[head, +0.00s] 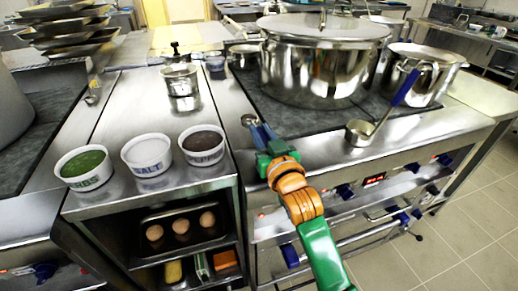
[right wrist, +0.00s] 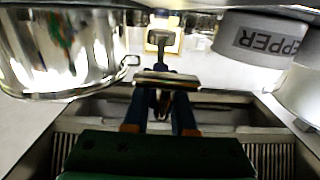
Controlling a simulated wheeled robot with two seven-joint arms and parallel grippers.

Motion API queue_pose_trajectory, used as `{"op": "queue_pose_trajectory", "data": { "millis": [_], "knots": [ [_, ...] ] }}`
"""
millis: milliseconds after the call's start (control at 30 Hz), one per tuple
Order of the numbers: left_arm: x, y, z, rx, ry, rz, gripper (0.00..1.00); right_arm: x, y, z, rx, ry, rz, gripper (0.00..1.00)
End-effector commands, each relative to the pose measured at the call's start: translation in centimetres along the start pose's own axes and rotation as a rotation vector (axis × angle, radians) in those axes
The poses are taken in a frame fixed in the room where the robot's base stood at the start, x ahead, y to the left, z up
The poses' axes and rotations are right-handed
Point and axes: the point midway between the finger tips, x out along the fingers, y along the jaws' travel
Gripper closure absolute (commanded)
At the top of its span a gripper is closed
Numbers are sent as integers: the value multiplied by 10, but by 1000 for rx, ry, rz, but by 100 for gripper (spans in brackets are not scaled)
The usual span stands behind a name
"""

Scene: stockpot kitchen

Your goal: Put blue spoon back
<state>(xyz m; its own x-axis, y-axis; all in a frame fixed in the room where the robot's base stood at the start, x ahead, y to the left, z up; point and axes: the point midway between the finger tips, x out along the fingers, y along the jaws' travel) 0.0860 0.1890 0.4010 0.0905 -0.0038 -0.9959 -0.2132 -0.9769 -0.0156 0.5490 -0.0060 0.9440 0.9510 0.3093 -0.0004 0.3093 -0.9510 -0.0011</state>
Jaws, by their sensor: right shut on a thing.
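My right gripper (head: 264,134) is over the front edge of the stove, just right of the shelf unit with the bowls. It is shut on a slim utensil, which looks like the blue spoon, with a small round metal end (head: 249,119). The fingers hide most of its handle. In the right wrist view my gripper (right wrist: 158,118) shows the held utensil with a dark upper part and a bright metal piece (right wrist: 166,80). A separate ladle with a blue handle (head: 407,86) is tilted at the right front of the stove, its metal cup (head: 359,132) low. My left gripper is out of view.
A large lidded stockpot (head: 318,70) stands on the stove, with another steel pot (head: 421,72) to its right. Bowls of green stuff (head: 85,169), salt (head: 147,155) and pepper (head: 203,147) stand at the left. A small pot (head: 180,80) is behind them. Eggs (head: 181,223) lie below.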

Motion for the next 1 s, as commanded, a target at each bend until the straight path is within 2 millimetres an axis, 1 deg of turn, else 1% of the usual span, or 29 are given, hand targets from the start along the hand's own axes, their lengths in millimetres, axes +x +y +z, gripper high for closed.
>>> {"op": "queue_pose_trajectory", "data": {
  "millis": [67, 100, 200, 267, 433, 467, 500, 533, 567, 867, 967, 1000],
  "knots": [
    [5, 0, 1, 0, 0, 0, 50, 7, -4, 12, 0, -2, -1, 100],
    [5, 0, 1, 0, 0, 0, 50, 7, -4, 21, 0, -5, -1, 100],
    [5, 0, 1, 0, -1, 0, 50, 7, -4, 37, -1, -3, -1, 100],
    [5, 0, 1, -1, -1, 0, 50, 7, -4, 40, 0, -1, -1, 100],
    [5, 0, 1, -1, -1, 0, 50, 6, -4, 40, 0, -1, -1, 100],
    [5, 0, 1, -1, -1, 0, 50, 6, -4, 40, 0, -1, -1, 68],
    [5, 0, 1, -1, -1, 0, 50, 6, -4, 40, 0, -1, -1, 57],
    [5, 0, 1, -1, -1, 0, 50, 6, -4, 40, 0, -1, -1, 49],
    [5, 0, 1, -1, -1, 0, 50, 6, -4, 40, 0, -1, -1, 46],
    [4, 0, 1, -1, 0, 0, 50, 5, -3, 40, 0, -1, 0, 46],
    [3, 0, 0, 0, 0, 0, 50, -5, -3, 40, -1, -2, 0, 46],
    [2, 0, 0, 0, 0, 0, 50, -12, -3, 40, -1, -2, 0, 46]
  ]
}}
